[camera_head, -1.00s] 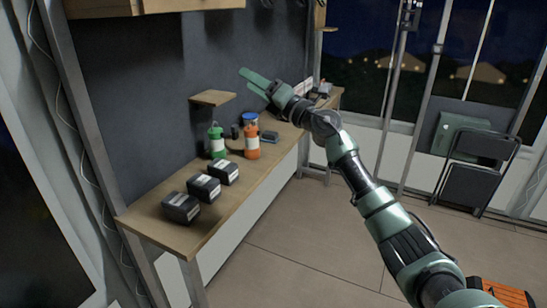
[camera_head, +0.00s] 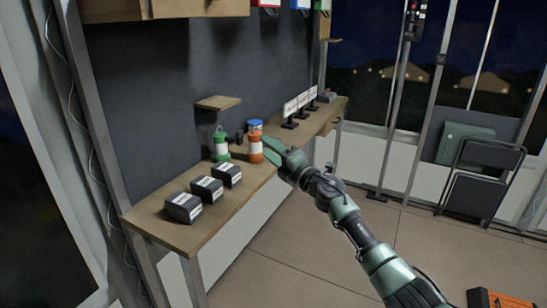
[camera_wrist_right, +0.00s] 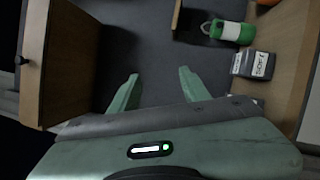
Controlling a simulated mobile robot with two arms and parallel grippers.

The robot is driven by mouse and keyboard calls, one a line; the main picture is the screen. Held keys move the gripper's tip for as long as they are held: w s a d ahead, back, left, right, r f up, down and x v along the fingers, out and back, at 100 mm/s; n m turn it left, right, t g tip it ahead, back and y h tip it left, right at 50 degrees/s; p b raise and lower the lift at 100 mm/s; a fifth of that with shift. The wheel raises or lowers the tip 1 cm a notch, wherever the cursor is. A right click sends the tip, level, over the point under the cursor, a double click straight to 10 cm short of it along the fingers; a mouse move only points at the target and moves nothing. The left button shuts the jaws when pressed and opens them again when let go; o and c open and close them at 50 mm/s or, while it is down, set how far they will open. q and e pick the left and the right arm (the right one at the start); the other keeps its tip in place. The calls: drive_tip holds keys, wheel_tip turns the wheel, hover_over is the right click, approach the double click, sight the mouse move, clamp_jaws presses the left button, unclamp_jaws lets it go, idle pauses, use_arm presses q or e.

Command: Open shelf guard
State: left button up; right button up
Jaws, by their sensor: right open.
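No part is clearly recognisable as the shelf guard. A wooden overhead unit (camera_head: 170,9) is cut off by the top edge of the head view. In the right wrist view, a wooden box-like unit (camera_wrist_right: 70,55) with a dark knob (camera_wrist_right: 20,60) stands at the left; I cannot tell whether it is the same unit. My right gripper (camera_head: 270,148) appears beside the orange bottle in the head view. In the wrist view, its green fingers (camera_wrist_right: 160,75) are apart and empty, facing the dark wall panel. My left gripper is not in view.
The wooden bench (camera_head: 170,231) holds black boxes (camera_head: 184,207), a green-and-white bottle (camera_head: 221,146), an orange bottle (camera_head: 255,148) and small signs (camera_head: 290,108). A small wooden ledge (camera_head: 218,102) juts from the wall. A folding chair (camera_head: 478,180) stands right; the middle floor is free.

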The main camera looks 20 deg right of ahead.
drive_tip(key=shift+s+d+f, duration=0.1)
drive_tip(key=shift+s+f, duration=0.05)
drive_tip(key=shift+f, duration=0.55)
